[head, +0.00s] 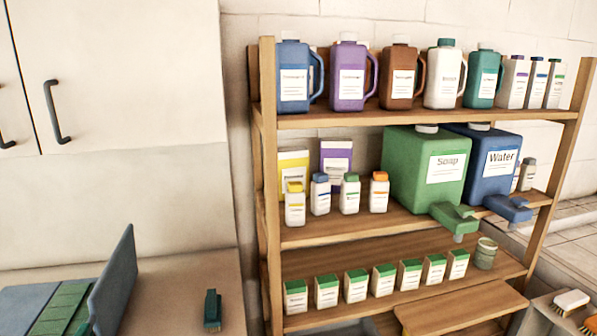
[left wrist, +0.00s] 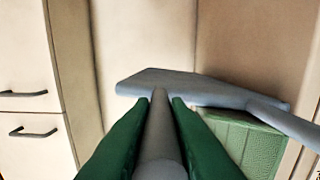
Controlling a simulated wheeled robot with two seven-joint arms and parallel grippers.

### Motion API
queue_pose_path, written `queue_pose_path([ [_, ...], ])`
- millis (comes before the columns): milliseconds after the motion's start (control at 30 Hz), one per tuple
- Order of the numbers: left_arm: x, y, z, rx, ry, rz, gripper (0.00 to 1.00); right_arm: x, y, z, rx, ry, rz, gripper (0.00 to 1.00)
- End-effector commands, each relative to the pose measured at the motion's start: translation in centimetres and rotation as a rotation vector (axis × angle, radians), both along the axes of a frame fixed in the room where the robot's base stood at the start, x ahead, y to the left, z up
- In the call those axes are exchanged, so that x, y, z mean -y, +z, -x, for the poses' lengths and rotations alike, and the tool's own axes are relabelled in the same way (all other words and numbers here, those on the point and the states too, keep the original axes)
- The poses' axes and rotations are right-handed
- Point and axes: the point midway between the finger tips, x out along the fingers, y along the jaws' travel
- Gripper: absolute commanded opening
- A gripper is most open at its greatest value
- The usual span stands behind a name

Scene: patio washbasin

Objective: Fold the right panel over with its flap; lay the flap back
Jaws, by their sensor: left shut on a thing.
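The blue-grey right panel (head: 112,285) stands tilted up at the lower left of the head view. It rises beside a green ribbed middle part (head: 65,308), with a flat blue-grey part (head: 22,302) to the left. In the left wrist view the panel (left wrist: 200,88) lies across the fingertips, and the green ribbed part (left wrist: 250,138) shows behind it. My left gripper (left wrist: 167,99) is shut on the grey panel; a grey bar runs between its green fingers. Only a green bit of it (head: 83,328) shows in the head view. I cannot tell the flap from the panel.
A small dark green object (head: 212,310) stands on the counter (head: 180,285) right of the panel. A wooden shelf (head: 420,117) with jugs, bottles, boxes and two dispensers stands further right. A white cabinet (head: 120,70) hangs above the counter.

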Motion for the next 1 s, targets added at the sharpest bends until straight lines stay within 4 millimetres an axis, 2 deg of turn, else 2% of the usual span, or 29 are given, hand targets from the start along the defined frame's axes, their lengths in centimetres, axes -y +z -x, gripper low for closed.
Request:
queue_pose_path([
  [500, -4.0, 0.1, 1.0, -0.001, 0.001, -0.001, 0.03, -0.1, 0.1, 0.0, 0.0, 0.0, -0.001, 0.82],
  [633, -4.7, -0.2, 1.2, -0.002, 0.001, -0.001, 0.03, -0.1, -0.1, 0.0, 0.0, -0.001, -0.002, 0.82],
  [833, -7.0, -0.9, 1.7, -0.005, 0.002, 0.0, 0.03, -0.1, -0.7, 0.0, 0.0, -0.001, -0.002, 0.82],
  [1000, -7.4, -0.8, 1.9, -0.004, 0.0, 0.001, 0.03, -0.2, -0.7, 0.0, 0.0, -0.001, -0.002, 0.82],
])
